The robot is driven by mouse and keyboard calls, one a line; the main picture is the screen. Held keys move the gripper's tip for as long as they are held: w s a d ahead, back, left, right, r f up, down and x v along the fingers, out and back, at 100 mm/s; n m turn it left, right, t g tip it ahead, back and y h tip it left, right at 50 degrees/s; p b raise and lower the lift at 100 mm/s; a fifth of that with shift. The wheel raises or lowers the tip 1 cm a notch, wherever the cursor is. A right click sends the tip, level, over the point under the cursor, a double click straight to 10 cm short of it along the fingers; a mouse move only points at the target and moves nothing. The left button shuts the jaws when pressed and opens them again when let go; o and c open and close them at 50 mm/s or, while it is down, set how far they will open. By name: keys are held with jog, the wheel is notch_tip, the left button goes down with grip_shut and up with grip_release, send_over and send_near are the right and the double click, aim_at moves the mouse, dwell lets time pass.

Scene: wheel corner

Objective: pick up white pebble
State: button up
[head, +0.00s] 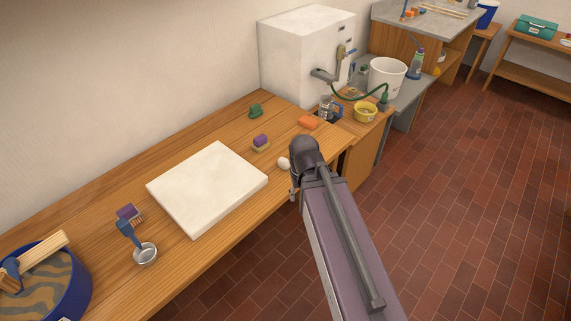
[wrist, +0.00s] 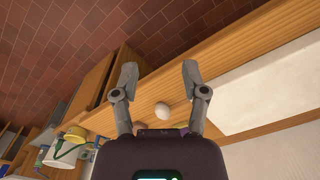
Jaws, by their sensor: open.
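The white pebble (head: 283,163) lies on the wooden bench near its front edge, to the right of the white slab. In the head view it is just left of the end of my arm, which may hide part of it. In the wrist view the white pebble (wrist: 162,110) shows between the two fingers of my gripper (wrist: 158,80), deeper than the fingertips in the picture. My gripper is open, with a wide gap and nothing held. I cannot tell the exact height of the fingers over the bench. In the head view my fingers are mostly hidden behind the arm.
A white slab (head: 207,188) lies left of the pebble. The slab's right side has bare wood.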

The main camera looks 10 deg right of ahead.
jog(key=shift+o, duration=1.2)
jog(key=shift+d, duration=0.15)
jog(key=o, duration=0.4)
jog(key=shift+w, duration=0.15)
jog(key=shift+c, duration=0.2)
jog(key=m+b, duration=0.1)
jog(key=m, duration=0.9)
send_over(284, 159)
jog(key=f, duration=0.1)
jog(key=shift+s, duration=0.4)
jog(key=shift+f, duration=0.2)
notch_tip(284, 159, down, 8)
jog(key=b, duration=0.8)
jog(key=shift+f+b, duration=0.15)
jog(key=shift+b, duration=0.2)
jog(key=shift+f, duration=0.1)
jog(key=f+b, duration=0.3)
jog(key=shift+w+f, duration=0.15)
jog(key=shift+w, duration=0.2)
jog(key=shift+f+b, duration=0.85)
jog(key=shift+b, duration=0.25)
